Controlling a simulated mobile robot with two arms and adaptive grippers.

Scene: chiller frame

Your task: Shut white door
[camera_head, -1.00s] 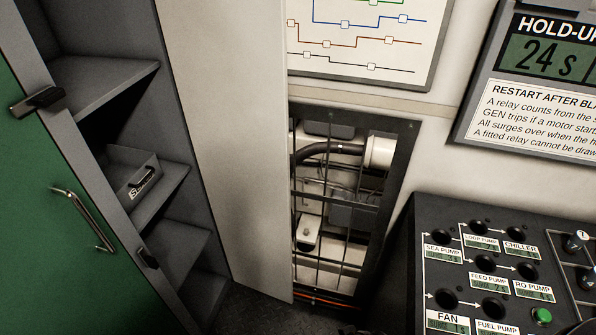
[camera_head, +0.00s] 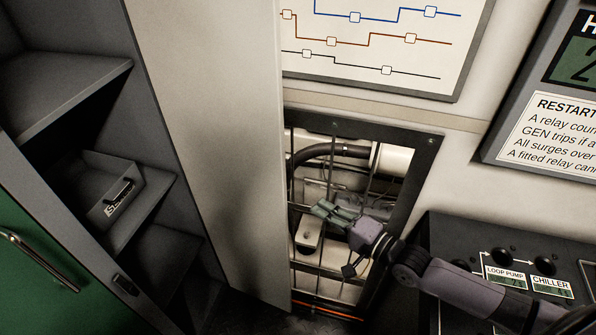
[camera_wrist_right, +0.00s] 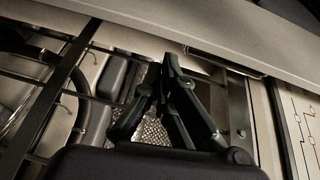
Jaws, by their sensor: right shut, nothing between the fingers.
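The white door (camera_head: 215,150) is a tall pale panel that stands open at the left side of a barred wall opening (camera_head: 415,185). Pipes and white equipment show behind the bars. My right gripper (camera_head: 322,210) is shut and empty. It is in front of the opening, to the right of the door's edge, pointing left toward it. In the right wrist view the shut fingertips (camera_wrist_right: 168,62) are below a long pale panel (camera_wrist_right: 200,22), which appears to be the door. I cannot tell whether they touch it. My left gripper is not in view.
A grey shelf unit (camera_head: 70,95) and a green door (camera_head: 30,265) stand to the left. A dark control panel (camera_head: 470,235) stands at the lower right, under my right arm. A line diagram (camera_head: 380,60) and a sign (camera_head: 545,130) hang on the wall.

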